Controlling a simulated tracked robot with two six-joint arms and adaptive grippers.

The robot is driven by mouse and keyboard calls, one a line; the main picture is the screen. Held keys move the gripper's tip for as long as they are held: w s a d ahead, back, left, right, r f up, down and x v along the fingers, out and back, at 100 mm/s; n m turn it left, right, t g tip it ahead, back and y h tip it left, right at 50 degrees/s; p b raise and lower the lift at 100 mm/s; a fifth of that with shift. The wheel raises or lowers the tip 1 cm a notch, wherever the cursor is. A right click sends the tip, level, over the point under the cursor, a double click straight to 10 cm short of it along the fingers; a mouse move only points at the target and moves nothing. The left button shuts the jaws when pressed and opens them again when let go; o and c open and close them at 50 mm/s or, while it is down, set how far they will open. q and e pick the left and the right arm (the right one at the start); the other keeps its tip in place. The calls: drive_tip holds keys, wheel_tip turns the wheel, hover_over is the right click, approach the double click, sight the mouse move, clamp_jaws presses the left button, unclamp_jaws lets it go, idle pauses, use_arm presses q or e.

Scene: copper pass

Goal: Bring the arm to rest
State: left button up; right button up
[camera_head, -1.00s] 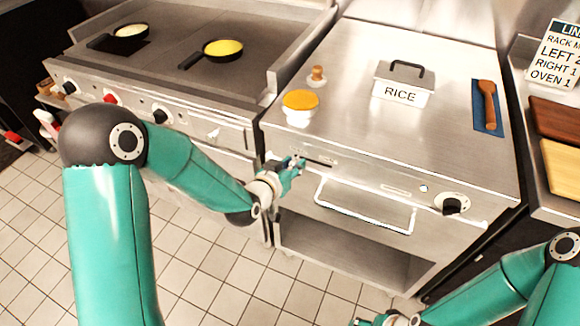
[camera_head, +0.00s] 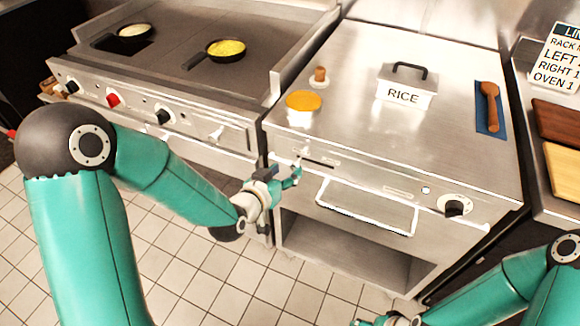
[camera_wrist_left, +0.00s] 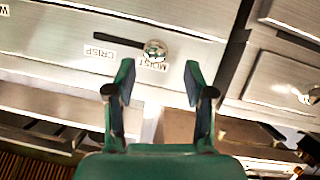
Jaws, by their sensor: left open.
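My left arm (camera_head: 165,185) comes in from the left, over the floor in front of the counter. Its left gripper (camera_head: 291,174) is open and empty, just in front of the panel with the slot and a small lever. In the left wrist view the left gripper (camera_wrist_left: 161,90) has its two green fingers apart. Beyond them is a slider knob (camera_wrist_left: 155,50) on a dark slot, with labels reading CRISP and MOIST; the knob is not between the fingers. My right gripper (camera_head: 385,321) shows only partly at the bottom edge, and its jaws are unclear.
The steel counter holds a RICE container (camera_head: 405,92), a yellow-topped cup (camera_head: 303,103) and a wooden spoon (camera_head: 490,105) on a blue mat. An oven handle (camera_head: 368,222) projects at the front. Two pans (camera_head: 226,49) stand on the griddle. Floor in front is clear.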

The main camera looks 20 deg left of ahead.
use_arm(q)
drive_tip(key=shift+v, duration=1.2)
drive_tip(key=shift+r, duration=0.1)
drive_tip(key=s+d+f+g+p, duration=0.2)
drive_tip(key=s+f+g+p, duration=0.5)
drive_tip(key=f, duration=0.6)
drive_tip(key=s+d+f+n+g, duration=0.1)
drive_tip(key=s+f+g, duration=0.2)
drive_tip(key=s, duration=0.4)
drive_tip(key=s+d+f+g+h+b, duration=0.1)
drive_tip(key=s+d+f+g, duration=0.1)
drive_tip(key=s+f, duration=0.2)
drive_tip(key=s, duration=0.3)
drive_tip(key=shift+s+f+n+g, duration=0.2)
drive_tip(key=shift+f+n+g, duration=0.05)
drive_tip(key=shift+n+g, duration=0.15)
